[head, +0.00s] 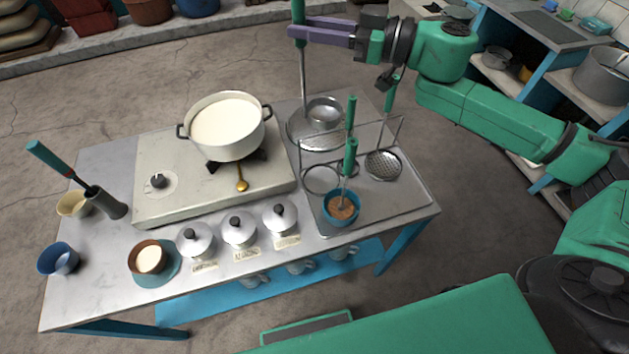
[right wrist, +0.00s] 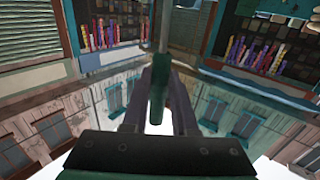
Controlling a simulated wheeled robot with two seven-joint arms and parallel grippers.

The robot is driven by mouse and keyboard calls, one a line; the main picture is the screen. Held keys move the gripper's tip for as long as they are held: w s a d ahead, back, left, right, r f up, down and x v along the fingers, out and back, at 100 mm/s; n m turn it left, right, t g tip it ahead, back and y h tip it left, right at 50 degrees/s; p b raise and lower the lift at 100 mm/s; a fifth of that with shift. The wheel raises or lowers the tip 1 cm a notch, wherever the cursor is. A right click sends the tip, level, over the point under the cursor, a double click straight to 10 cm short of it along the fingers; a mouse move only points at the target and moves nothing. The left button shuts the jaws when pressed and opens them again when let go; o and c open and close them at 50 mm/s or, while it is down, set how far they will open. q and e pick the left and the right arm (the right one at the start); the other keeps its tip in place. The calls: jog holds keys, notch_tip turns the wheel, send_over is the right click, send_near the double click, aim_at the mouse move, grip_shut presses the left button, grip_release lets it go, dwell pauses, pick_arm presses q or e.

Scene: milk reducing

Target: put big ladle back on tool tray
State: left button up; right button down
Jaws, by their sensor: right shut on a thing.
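My right gripper (head: 305,32) is shut on the green handle of the big ladle (head: 301,75), above the back of the table. The ladle hangs upright. Its long metal shaft runs down to a silver bowl (head: 325,111), which appears over the back left part of the tool tray (head: 400,200); I cannot tell whether it touches. In the right wrist view the green handle (right wrist: 158,90) sits between the fingers. My left gripper is not in view.
A white pot of milk (head: 227,125) stands on the stove (head: 160,165), left of the tray. Several lidded pots (head: 239,230) line the front. A shelf counter (head: 540,40) is at the right.

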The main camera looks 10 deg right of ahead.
jog(key=b, duration=0.3)
send_over(304, 88)
notch_tip(304, 88, down, 5)
notch_tip(304, 88, down, 4)
jog(key=shift+r+b, duration=0.15)
jog(key=shift+b, duration=0.6)
notch_tip(304, 88, down, 16)
jog(key=shift+d+f, duration=0.2)
pick_arm(q)
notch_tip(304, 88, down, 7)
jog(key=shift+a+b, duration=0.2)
jog(key=shift+b, duration=0.1)
pick_arm(e)
jog(key=c, duration=0.7)
grip_release()
jog(key=shift+s, duration=0.1)
pick_arm(q)
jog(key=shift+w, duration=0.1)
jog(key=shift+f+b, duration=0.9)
jog(key=shift+b, duration=0.05)
pick_arm(e)
jog(key=v, duration=1.2)
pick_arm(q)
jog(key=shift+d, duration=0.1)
